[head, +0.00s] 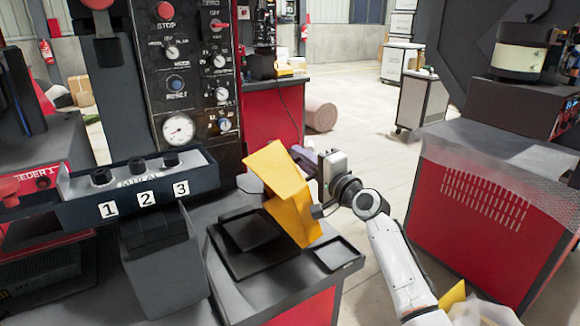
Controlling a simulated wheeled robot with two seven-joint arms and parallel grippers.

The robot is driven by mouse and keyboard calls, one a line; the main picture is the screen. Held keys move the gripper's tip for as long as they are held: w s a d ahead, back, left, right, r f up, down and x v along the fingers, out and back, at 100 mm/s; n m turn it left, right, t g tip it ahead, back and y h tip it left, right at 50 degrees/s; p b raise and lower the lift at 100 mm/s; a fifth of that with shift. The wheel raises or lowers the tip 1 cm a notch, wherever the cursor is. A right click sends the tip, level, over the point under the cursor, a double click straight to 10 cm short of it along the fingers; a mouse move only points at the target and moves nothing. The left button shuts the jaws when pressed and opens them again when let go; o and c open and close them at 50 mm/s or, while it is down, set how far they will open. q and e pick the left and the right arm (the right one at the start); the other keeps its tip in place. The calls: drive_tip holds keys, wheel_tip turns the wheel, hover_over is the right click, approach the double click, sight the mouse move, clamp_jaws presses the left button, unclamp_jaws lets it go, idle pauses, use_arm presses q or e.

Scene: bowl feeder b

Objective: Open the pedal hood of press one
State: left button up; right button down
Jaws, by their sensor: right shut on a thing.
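The yellow pedal hood (292,214) stands over the right part of a black tray-like base on a grey bench top. Its upper panel (273,167) slants up to the left. My right gripper (316,172) comes in from the right and is shut on the hood's upper right edge. The fingertips are partly hidden by the hood. A dark flat pad (252,229) lies in the base left of the hood. I cannot make out a pedal under the hood. My left gripper is not in view.
A control panel (183,75) with a gauge and knobs rises behind at left. A shelf with numbers 1, 2, 3 (144,196) juts out left of the hood. A small black tray (337,254) lies right of it. A red cabinet (483,200) stands right of my arm.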

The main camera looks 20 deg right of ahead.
drive_tip(key=w+d+f+m+b, duration=0.1)
drive_tip(key=d+f+m+b, duration=0.1)
drive_tip(key=d+m, duration=0.2)
drive_tip(key=shift+w+d+f+b, duration=0.15)
drive_tip(key=shift+d+f+b, duration=0.2)
drive_tip(key=shift+d, duration=0.3)
drive_tip(key=shift+r, duration=0.15)
drive_tip(key=c, duration=1.8)
unclamp_jaws()
drive_tip(key=shift+c, duration=0.2)
drive_tip(key=shift+f, duration=0.25)
drive_tip(key=p+v, duration=0.1)
drive_tip(key=v, duration=0.9)
drive_tip(key=shift+f, duration=0.1)
